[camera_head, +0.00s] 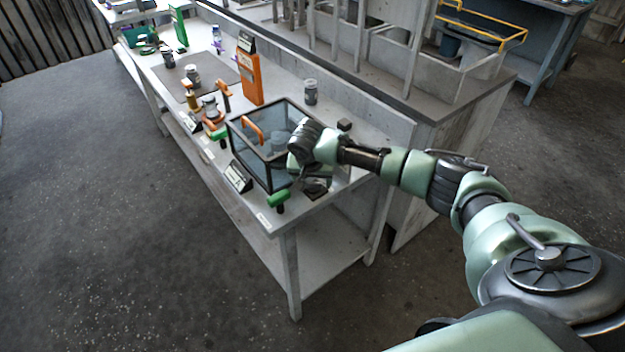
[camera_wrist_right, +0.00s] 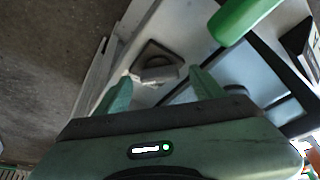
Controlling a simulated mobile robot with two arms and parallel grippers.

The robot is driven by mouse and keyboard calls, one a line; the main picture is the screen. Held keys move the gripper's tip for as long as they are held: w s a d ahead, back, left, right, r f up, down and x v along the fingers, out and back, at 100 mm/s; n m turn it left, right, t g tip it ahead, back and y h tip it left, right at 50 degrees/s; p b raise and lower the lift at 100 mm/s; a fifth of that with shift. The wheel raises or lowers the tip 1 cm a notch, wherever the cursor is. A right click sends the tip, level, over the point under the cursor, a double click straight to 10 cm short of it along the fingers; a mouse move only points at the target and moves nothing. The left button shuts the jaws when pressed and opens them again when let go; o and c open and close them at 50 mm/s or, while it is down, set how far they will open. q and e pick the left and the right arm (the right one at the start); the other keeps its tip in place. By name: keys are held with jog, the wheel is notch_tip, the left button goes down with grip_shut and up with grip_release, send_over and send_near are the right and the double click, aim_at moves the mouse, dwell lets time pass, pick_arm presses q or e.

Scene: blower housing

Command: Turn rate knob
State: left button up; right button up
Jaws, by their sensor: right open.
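The likely rate knob (camera_wrist_right: 157,64) is a dark rounded piece on a grey angular base, seen ahead between my fingers in the wrist view. The base (camera_head: 316,191) shows partly in the head view, at the near right end of the bench; the knob itself is too small to make out there. In the head view my right gripper (camera_head: 312,174) hangs over the bench end beside the glass box, close above the base. My left gripper is not in view.
A dark-framed glass box (camera_head: 250,158) with an orange handle stands left of my right gripper. A green handle (camera_head: 279,199) stands at the bench's front edge; it also shows in the wrist view (camera_wrist_right: 240,18). A grey jar (camera_head: 311,92) and orange case (camera_head: 249,76) stand behind.

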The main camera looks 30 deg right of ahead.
jog(key=shift+f, duration=0.25)
jog(key=c, duration=1.4)
jog(key=shift+o, duration=0.2)
jog(key=shift+d+r+n+y+p, duration=0.1)
jog(key=shift+r+n+y+p, duration=0.15)
jog(key=shift+n+p, duration=0.8)
jog(key=shift+d+n+t+y+p, duration=0.1)
jog(key=shift+n+t+y+p, duration=0.35)
jog(key=shift+n+p, duration=0.6)
jog(key=shift+f+n+y+p, duration=0.15)
jog(key=shift+n+y+p, duration=0.25)
jog(key=shift+n, duration=0.8)
jog(key=shift+d+n+y, duration=0.1)
jog(key=shift+n+y, duration=0.3)
jog(key=shift+n, duration=0.7)
